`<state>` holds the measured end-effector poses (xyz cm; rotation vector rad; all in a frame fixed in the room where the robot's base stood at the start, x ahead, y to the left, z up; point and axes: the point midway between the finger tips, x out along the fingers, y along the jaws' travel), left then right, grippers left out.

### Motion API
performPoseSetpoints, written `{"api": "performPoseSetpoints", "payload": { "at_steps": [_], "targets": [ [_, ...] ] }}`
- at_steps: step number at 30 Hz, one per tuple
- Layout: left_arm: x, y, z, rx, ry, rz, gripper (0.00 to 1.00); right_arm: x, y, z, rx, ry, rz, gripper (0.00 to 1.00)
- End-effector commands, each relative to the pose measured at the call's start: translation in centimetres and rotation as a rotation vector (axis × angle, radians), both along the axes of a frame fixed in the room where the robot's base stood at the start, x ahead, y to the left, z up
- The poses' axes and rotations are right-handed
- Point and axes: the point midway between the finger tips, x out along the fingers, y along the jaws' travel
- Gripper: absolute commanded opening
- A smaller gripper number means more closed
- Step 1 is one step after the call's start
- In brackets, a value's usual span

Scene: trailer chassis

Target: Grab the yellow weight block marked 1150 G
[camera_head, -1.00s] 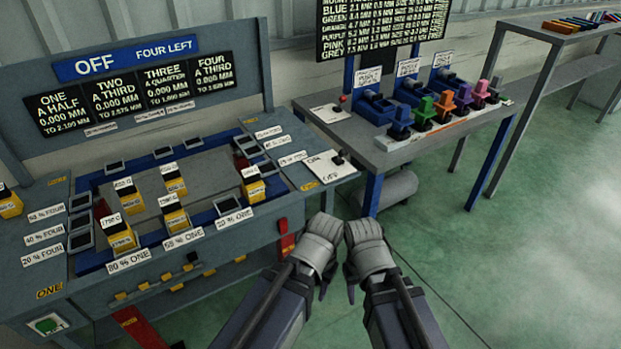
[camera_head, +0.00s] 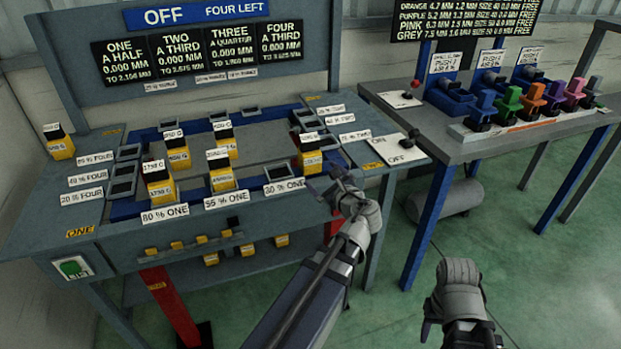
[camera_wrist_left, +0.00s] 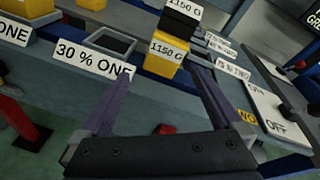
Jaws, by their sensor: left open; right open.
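The yellow weight block (camera_head: 310,162) with a dark top stands at the right end of the grey test bench. Its 1150 G label reads clearly in the left wrist view, where the block (camera_wrist_left: 164,64) stands just beyond my open fingers. My left gripper (camera_head: 336,182) is open and empty, just right of and in front of the block in the head view. In the left wrist view, the left gripper's two purple-grey fingers (camera_wrist_left: 160,88) point toward the block, apart from it. My right gripper (camera_head: 428,325) is open and empty, low over the floor at the right.
Other yellow blocks (camera_head: 222,180) stand on the bench among empty square sockets (camera_head: 278,172). A "30 % ONE" sign (camera_head: 284,186) stands at the bench's front edge. A white OFF panel (camera_head: 400,148) lies right of the block. A table (camera_head: 470,142) with coloured pieces stands farther right.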

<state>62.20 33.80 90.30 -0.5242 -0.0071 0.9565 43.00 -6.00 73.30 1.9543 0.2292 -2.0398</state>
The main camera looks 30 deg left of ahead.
Motion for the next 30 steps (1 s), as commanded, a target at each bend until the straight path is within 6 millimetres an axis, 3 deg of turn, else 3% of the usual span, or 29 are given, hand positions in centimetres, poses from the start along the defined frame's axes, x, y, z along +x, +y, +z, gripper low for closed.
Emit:
{"api": "performPoseSetpoints", "payload": {
  "at_steps": [1,6,9,30],
  "targets": [
    [0.6,1.1,-0.7,0.115,0.048,-0.03,1.0,0.0,0.0,-2.0,0.0,0.0,0.0,0.5],
    [1.8,2.6,0.7,0.381,0.178,-0.097,1.0,0.0,0.0,-3.5,0.0,0.0,0.0,0.5],
    [2.1,2.8,1.1,0.444,0.211,-0.11,1.0,0.0,0.0,-3.7,0.0,0.0,0.0,0.5],
    [4.7,5.5,1.3,0.455,0.218,-0.111,1.0,0.0,0.0,-3.6,0.0,0.0,0.0,0.5]
  ]
}}
